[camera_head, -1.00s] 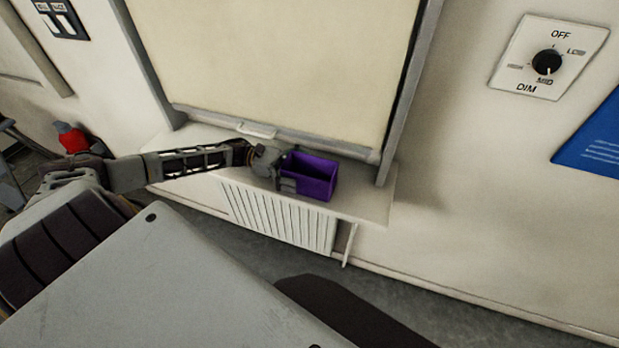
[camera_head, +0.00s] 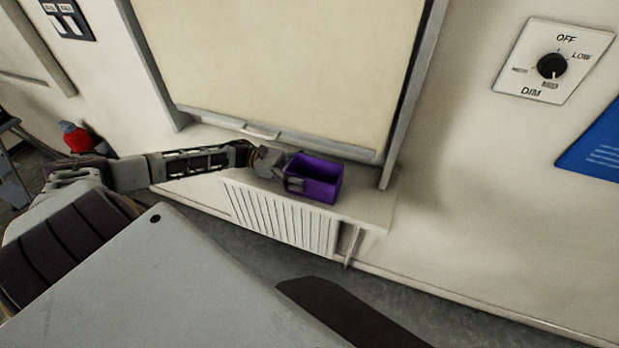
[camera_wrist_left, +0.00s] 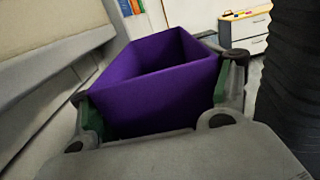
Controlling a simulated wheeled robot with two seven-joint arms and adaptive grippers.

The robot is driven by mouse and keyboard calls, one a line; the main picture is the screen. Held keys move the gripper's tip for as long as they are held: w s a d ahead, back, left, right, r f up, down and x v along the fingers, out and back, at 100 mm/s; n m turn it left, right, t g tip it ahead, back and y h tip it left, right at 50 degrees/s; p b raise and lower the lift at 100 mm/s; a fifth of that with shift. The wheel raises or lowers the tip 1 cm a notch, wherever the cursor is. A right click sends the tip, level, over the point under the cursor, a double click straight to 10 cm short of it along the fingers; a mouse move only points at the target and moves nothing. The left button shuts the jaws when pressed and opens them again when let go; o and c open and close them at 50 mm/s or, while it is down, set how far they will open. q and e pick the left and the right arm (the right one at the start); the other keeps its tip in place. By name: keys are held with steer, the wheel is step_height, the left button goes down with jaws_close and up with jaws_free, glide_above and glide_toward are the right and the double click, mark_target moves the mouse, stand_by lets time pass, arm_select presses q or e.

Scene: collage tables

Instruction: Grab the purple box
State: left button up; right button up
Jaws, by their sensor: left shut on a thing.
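The purple box (camera_head: 318,182) is an open-topped rectangular bin at the window sill (camera_head: 362,207), below the pale blind. My left gripper (camera_head: 290,175) reaches it from the left and is shut on it. In the left wrist view the purple box (camera_wrist_left: 155,88) sits between the two fingers of my left gripper (camera_wrist_left: 160,118), with green pads at its sides. The box looks empty where its inside shows. I cannot tell whether its base touches the sill. My right gripper is not in view.
A white radiator (camera_head: 280,218) is below the sill. The window frame's right post (camera_head: 404,100) rises close behind the box. A dimmer plate (camera_head: 548,62) is on the wall at right. A red object (camera_head: 76,138) is at far left. The sill right of the box is free.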

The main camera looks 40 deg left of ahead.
arm_select(q)
steer(key=shift+r, duration=0.1)
steer(key=shift+r, duration=0.8)
steer(key=shift+r+p, duration=2.9)
steer(key=shift+r, duration=5.2)
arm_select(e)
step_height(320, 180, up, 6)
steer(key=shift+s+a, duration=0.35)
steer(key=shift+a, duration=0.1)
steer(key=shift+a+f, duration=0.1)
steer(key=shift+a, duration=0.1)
